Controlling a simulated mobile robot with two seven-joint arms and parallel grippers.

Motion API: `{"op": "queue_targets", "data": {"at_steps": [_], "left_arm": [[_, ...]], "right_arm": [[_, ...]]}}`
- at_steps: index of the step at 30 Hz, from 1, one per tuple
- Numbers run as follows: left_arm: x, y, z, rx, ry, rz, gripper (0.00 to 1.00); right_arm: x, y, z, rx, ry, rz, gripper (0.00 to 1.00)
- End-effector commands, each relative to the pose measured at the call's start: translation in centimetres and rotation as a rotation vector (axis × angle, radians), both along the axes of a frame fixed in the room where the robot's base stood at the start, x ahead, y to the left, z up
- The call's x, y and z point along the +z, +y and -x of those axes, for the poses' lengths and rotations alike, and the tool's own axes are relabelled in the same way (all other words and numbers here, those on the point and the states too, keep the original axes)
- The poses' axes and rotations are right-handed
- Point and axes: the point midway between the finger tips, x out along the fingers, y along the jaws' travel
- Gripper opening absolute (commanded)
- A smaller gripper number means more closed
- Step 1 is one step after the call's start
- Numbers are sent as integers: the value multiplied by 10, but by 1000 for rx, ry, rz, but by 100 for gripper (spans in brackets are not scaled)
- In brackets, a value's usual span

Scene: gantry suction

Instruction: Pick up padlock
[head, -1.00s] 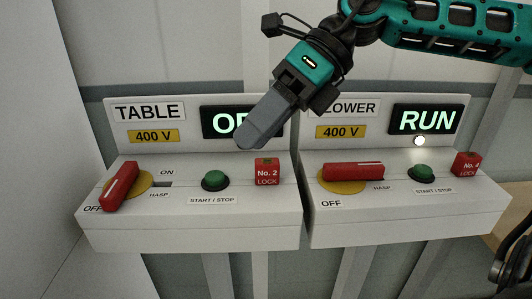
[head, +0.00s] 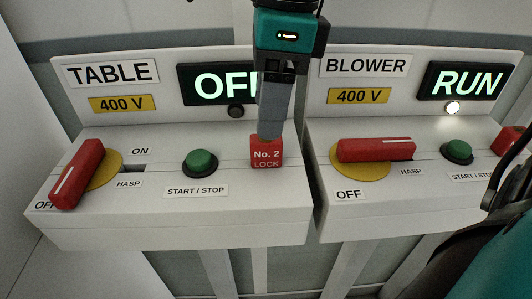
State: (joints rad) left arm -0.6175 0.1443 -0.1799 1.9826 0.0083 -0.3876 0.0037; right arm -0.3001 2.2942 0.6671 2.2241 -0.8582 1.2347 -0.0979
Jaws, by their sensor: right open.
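A red padlock (head: 266,160) labelled "No. 2 LOCK" sits on the front shelf of the left TABLE panel, near its right end. My right gripper (head: 270,136) points down directly over it, with the fingertips in front of or at its top edge. The fingers overlap in this view, so the gap between them is hidden; the gripper is open. The padlock's top is covered by the fingers, and I cannot tell whether they touch it. A second red padlock (head: 508,140) is at the right edge on the BLOWER panel, partly cut off. My left gripper is not in view.
The TABLE panel has a red handle (head: 77,172) at OFF, a green button (head: 200,161) and a display (head: 212,86) partly hidden by my gripper. The BLOWER panel has a red handle (head: 375,149), a green button (head: 457,151) and a lit RUN display (head: 466,80).

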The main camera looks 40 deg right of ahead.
Motion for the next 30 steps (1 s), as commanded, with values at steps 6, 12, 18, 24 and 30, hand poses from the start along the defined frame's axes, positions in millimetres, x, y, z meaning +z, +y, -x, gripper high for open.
{"op": "queue_targets", "data": {"at_steps": [6,12,18,24,30], "left_arm": [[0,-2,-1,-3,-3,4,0],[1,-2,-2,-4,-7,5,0],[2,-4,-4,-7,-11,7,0],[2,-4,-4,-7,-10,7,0],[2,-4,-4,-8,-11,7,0]], "right_arm": [[-18,1,-1,-1,2,-2,57],[-47,-2,-5,-1,5,-4,57],[-65,0,-6,-2,0,-4,57],[-66,0,-7,-2,-2,-5,57],[-65,0,-7,-2,-1,-4,41]]}}
